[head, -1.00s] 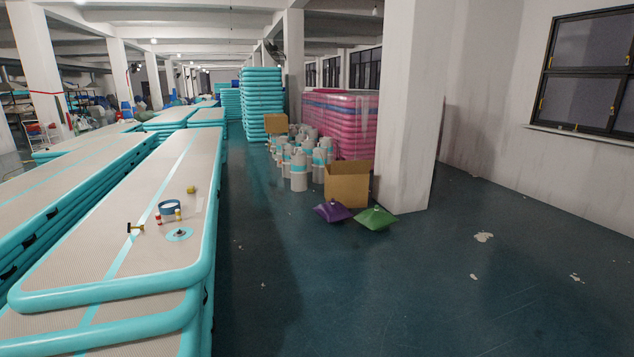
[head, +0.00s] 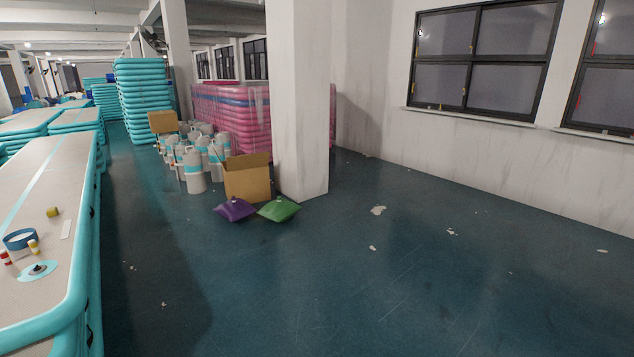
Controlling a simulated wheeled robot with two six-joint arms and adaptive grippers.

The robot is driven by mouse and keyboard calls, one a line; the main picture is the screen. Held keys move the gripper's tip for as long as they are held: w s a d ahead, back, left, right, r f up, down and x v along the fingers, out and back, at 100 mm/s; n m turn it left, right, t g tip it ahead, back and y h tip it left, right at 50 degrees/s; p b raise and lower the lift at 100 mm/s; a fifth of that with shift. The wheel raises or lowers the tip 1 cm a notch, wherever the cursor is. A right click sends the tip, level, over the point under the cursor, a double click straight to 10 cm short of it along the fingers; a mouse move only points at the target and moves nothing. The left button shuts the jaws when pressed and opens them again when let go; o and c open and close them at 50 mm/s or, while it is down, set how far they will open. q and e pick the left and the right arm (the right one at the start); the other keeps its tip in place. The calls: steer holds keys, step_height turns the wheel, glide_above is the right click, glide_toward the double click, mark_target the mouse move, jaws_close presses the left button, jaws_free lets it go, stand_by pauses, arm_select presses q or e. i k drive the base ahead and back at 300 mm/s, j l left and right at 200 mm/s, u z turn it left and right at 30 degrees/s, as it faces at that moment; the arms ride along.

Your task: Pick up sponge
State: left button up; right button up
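No thing in the head view is clearly a sponge. A small yellowish item (head: 53,212) lies on top of the beige and teal inflatable track (head: 50,178) at the left; it is too small to tell what it is. Beside it on the track are a blue tape roll (head: 19,239), small red, white and yellow pieces (head: 34,247), a pale flat strip (head: 66,229) and a round teal patch with a dark valve (head: 38,270). Neither of my grippers is in view.
An open cardboard box (head: 248,180) stands by a white pillar (head: 298,100). A purple bag (head: 235,208) and a green bag (head: 279,208) lie before it. Grey cylinders (head: 194,170) stand behind. The dark floor (head: 330,280) is mostly clear, with small pale scraps.

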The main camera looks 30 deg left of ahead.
mark_target(52, 211)
steer(key=i+j+u, duration=0.25)
steer(key=u, duration=0.25)
steer(key=i+u, duration=0.75)
steer(key=u, duration=0.2)
steer(key=i+l+u, duration=0.1)
steer(key=i+u, duration=0.35)
steer(key=k, duration=0.1)
